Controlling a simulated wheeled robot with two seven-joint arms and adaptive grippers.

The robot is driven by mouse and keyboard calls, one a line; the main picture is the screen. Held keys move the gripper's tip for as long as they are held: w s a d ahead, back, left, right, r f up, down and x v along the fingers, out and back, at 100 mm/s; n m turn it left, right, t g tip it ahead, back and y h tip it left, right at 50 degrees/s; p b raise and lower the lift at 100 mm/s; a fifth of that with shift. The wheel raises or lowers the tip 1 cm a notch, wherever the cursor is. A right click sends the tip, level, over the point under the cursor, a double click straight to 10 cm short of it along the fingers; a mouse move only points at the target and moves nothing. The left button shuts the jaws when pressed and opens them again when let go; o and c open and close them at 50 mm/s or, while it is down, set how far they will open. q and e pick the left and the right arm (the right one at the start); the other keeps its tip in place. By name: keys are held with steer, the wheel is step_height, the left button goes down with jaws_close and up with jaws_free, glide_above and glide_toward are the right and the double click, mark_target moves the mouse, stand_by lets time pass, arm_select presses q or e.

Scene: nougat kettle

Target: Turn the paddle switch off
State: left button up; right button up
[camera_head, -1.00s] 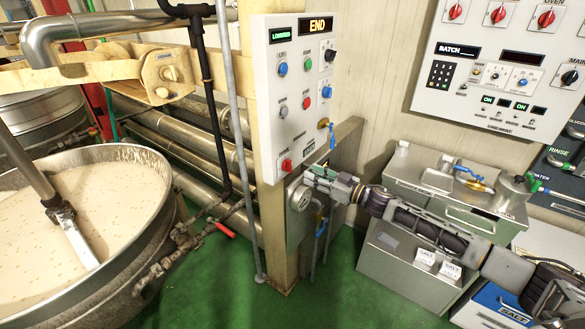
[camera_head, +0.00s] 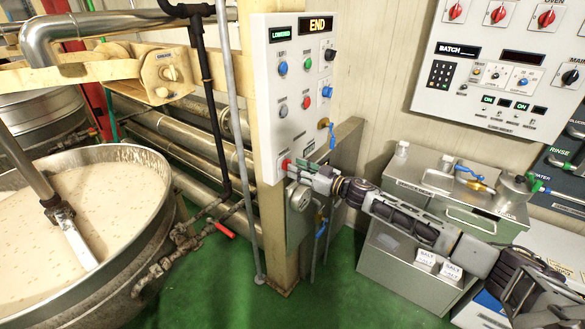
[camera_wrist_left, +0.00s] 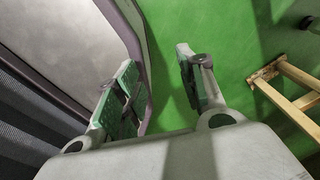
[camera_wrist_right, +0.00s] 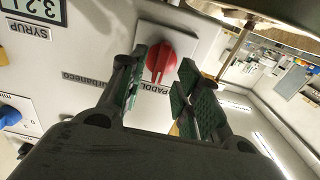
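The paddle switch is a red rotary knob (camera_wrist_right: 165,55) on a white plate with a partly hidden "PADDL" label. In the head view the red knob (camera_head: 284,163) sits at the lower left of the white control panel (camera_head: 290,135). My right gripper (camera_head: 296,168) is just right of the knob. In the right wrist view my right gripper (camera_wrist_right: 163,72) is open, its fingertips on either side of the knob; I cannot tell if they touch it. My left gripper (camera_wrist_left: 160,72) is open and empty in the left wrist view and out of the head view.
Other buttons and a blue knob (camera_head: 327,92) sit above on the panel, with an "END" display (camera_head: 318,24). A blue-handled valve (camera_head: 332,138) is close to my right gripper. The kettle (camera_head: 150,240) stands at left, and steel boxes (camera_head: 400,275) at right.

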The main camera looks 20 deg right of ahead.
arm_select(q)
steer(key=shift+w+a+f, duration=0.15)
steer(key=shift+a+f, duration=0.05)
steer(key=shift+a, duration=0.4)
arm_select(e)
steer(key=x, duration=0.2)
steer(key=shift+w+a, duration=0.25)
steer(key=shift+w, duration=0.05)
arm_select(q)
steer(key=shift+w, duration=0.1)
arm_select(e)
jaws_close()
arm_select(q)
steer(key=shift+d, duration=0.75)
